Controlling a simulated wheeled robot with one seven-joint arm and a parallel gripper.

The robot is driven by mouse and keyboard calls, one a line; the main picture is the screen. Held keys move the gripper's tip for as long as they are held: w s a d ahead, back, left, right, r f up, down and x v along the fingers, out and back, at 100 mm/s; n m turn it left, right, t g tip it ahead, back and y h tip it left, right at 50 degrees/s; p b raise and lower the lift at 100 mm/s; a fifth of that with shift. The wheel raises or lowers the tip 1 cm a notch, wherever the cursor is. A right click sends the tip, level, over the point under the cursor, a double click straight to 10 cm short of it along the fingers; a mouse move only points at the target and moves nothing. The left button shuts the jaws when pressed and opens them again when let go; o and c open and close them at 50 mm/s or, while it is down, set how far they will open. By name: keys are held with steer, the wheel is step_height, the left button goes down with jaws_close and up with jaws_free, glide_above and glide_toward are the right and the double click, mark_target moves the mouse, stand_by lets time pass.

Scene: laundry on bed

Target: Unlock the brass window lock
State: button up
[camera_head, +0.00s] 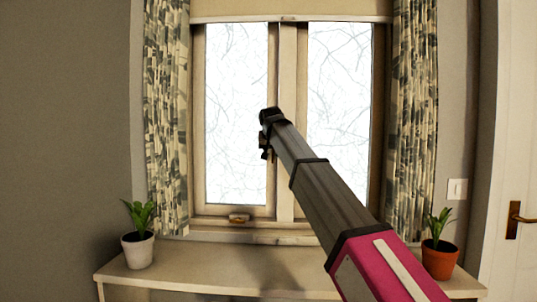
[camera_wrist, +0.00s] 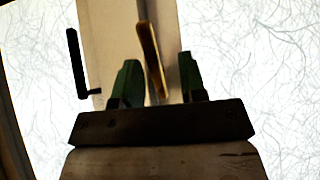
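In the wrist view, a slim brass handle (camera_wrist: 151,60), which looks like the brass window lock, stands slightly tilted against the pale window post. My gripper (camera_wrist: 159,60) has its two green fingers apart, with the brass handle between them. A gap shows between the handle and the right finger; whether the left finger touches it, I cannot tell. In the head view my gripper (camera_head: 265,149) is small and dark in front of the window's middle, and the brass handle is not visible there behind my arm.
A black handle (camera_wrist: 77,63) stands just left of my gripper. The window frame (camera_head: 286,200) has a small brass-coloured fitting (camera_head: 239,217) at its bottom. Below, a pale shelf (camera_head: 190,279) holds a white-potted plant (camera_head: 138,249) and a terracotta-potted plant (camera_head: 438,257). Patterned curtains (camera_head: 168,120) flank the window.

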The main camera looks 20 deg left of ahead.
steer(key=v, duration=1)
steer(key=shift+s+r, duration=0.25)
steer(key=shift+r, duration=0.05)
steer(key=shift+s, duration=0.1)
